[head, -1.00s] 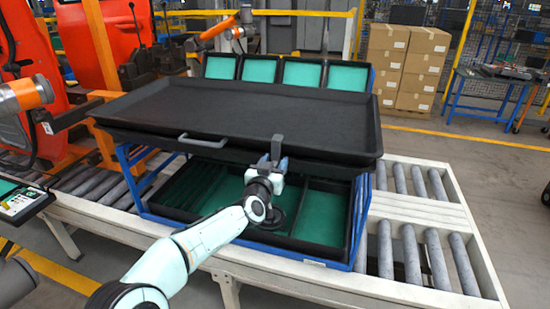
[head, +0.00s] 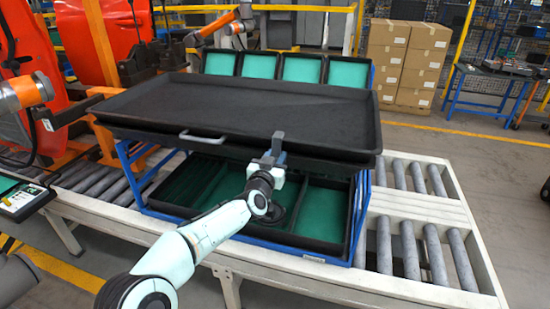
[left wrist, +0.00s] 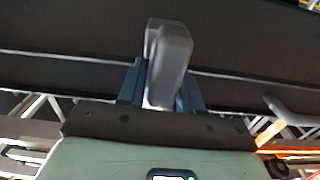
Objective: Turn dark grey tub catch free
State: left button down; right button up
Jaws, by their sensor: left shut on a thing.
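The dark grey tub (head: 230,110) is wide and shallow and lies across the top of a blue frame. Its grey catch (head: 278,142) stands upright at the front edge, right of the middle. My left gripper (head: 268,161) is at the front of the tub, shut on the catch. In the left wrist view the catch (left wrist: 170,60) rises between the two blue-grey fingers (left wrist: 160,92), in front of the tub's dark wall (left wrist: 70,70). The fingers partly hide the catch's lower end. My right gripper is not in view.
A pale handle (head: 203,137) sticks out from the tub's front, left of the catch. Below is an open black bin (head: 335,184) with green compartments. A roller conveyor (head: 440,240) runs underneath and to the right. Small green-bottomed bins (head: 300,69) stand behind.

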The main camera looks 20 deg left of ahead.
pick_arm(q)
jog(key=m, duration=0.1)
jog(key=m+p, duration=0.1)
jog(key=shift+d+m, duration=0.35)
jog(key=shift+m, duration=0.05)
jog(key=shift+d+f+m+p, duration=0.1)
jog(key=shift+m+p, duration=0.1)
jog(key=shift+m, duration=0.3)
jog(key=shift+d+m+p, duration=0.1)
jog(key=shift+m+p, duration=0.05)
jog(key=shift+m, duration=0.35)
jog(key=shift+d+f+m+b, duration=0.2)
jog(key=shift+f+m+b, duration=0.25)
jog(key=shift+m, duration=1.65)
jog(key=shift+d+f+m+b, duration=0.25)
jog(key=shift+f+m+b, duration=0.2)
jog(key=shift+m, duration=1.65)
jog(key=shift+d+f+m+b, duration=0.2)
jog(key=shift+f+m+b, duration=0.2)
jog(key=shift+m, duration=1.7)
jog(key=c, duration=1)
grip_release()
jog(key=shift+o, duration=0.2)
jog(key=shift+s, duration=0.15)
